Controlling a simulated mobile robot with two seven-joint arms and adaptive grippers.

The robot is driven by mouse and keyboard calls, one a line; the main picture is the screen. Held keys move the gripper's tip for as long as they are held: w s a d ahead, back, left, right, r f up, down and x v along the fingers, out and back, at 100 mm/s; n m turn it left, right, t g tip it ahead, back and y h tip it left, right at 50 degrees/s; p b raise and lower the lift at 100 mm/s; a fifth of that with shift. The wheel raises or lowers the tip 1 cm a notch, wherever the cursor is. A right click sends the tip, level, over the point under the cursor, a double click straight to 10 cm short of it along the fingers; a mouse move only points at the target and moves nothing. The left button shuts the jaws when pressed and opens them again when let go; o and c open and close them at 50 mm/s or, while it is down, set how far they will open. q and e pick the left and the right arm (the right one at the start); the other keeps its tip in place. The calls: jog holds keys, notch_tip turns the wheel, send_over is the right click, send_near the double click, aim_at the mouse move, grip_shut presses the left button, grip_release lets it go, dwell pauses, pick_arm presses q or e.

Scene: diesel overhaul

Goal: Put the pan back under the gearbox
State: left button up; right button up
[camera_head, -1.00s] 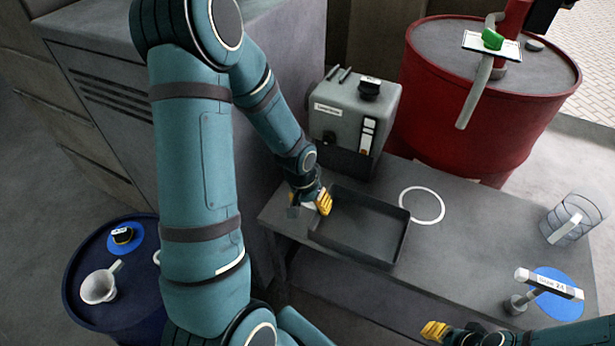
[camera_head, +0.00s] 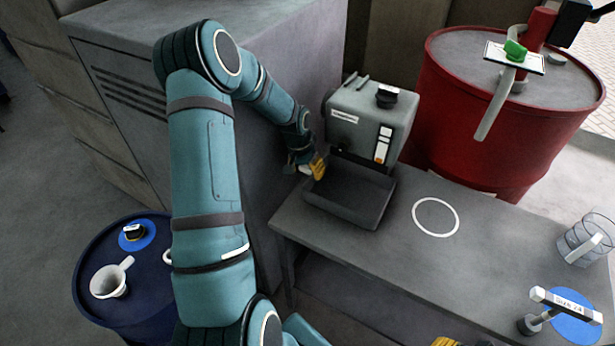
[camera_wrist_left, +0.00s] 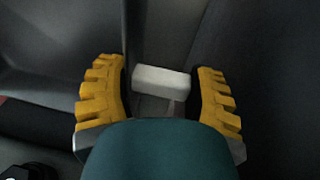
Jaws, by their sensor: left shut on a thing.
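The gearbox (camera_head: 368,118) is a grey box with dark knobs and a white label, at the back of the bench. The pan (camera_head: 345,200) is a dark, shallow rectangular tray. Its far part is close in under the gearbox's front, and its near part sticks out; the exact overlap is hard to tell. My left gripper (camera_head: 316,168) is at the pan's left far side, shut on a white grip (camera_wrist_left: 162,80) that appears to be the pan's handle. That grip shows between the yellow fingers in the left wrist view. Only yellow fingertips of my right gripper (camera_head: 446,342) show at the bottom edge.
A white ring (camera_head: 436,217) is marked on the bare bench (camera_head: 480,270) right of the pan. A clear jug (camera_head: 588,240) and a T-handled tool (camera_head: 560,305) stand at the right. A red drum (camera_head: 495,125) stands behind; a blue drum (camera_head: 130,285) stands left.

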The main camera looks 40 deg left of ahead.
pick_arm(q)
jog(key=shift+f, duration=1.35)
jog(key=shift+f+b, duration=0.1)
jog(key=shift+b, duration=0.25)
jog(key=o, duration=1.3)
notch_tip(320, 180, up, 12)
jog(key=s+a+p, duration=0.1)
jog(key=s+p, duration=0.1)
jog(key=shift+p, duration=0.4)
